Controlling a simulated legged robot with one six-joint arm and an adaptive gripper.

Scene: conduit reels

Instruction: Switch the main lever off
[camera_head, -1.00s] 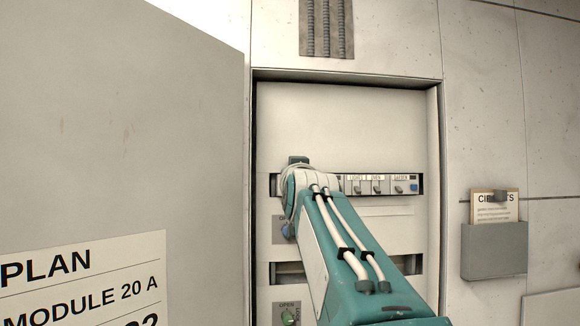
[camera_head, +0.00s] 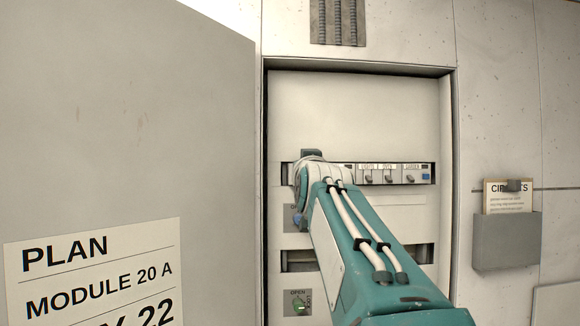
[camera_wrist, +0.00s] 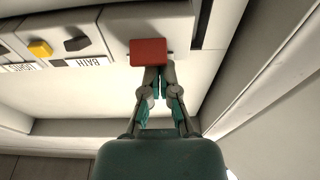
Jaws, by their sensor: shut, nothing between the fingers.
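The red main lever (camera_wrist: 149,52) is on a pale switch block in the wrist view, at the end of a row of breakers. My gripper (camera_wrist: 153,72) is shut and empty, with its fingertips at the lever's lower edge in that view. I cannot tell whether they touch it. A yellow switch (camera_wrist: 40,48) and a dark switch (camera_wrist: 77,44), by a BATH label, are to the left. In the head view my arm hides the red lever and my gripper; the breaker row (camera_head: 391,174) shows to the right of the arm.
The cabinet's open door (camera_head: 130,120) fills the left, with a PLAN sheet (camera_head: 92,275) on it. A grey holder (camera_head: 507,241) with a card hangs on the right wall. A raised frame edge (camera_wrist: 255,75) borders the wrist view.

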